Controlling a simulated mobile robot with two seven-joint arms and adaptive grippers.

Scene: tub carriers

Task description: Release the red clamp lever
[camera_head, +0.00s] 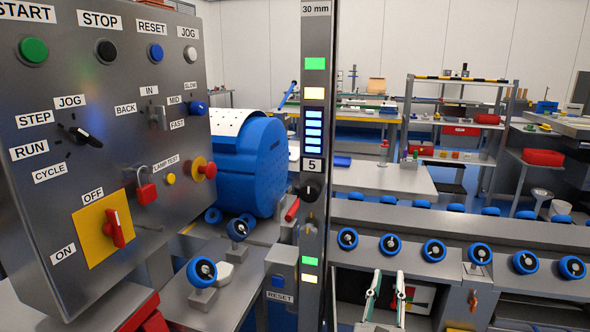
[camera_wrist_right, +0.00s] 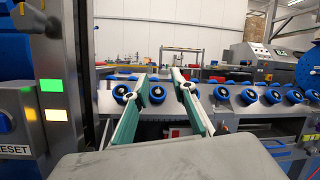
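A small red lever (camera_head: 292,210) sticks out at the left side of the upright grey post (camera_head: 318,150), below and left of a black knob (camera_head: 310,188). It looks like the clamp lever. I cannot make it out in the right wrist view. My right gripper (camera_head: 386,284) is low in the head view, to the right of the post and well apart from the lever. Its two green-and-white fingers are spread with nothing between them, also in the right wrist view (camera_wrist_right: 160,82). My left gripper is not in view.
A control panel (camera_head: 130,100) with buttons and a red switch handle (camera_head: 115,228) fills the left. A blue drum (camera_head: 262,165) stands behind the post. A grey rail (camera_head: 450,230) with several blue rollers runs across the right, behind my right gripper. An orange-red lever (camera_head: 473,300) hangs below it.

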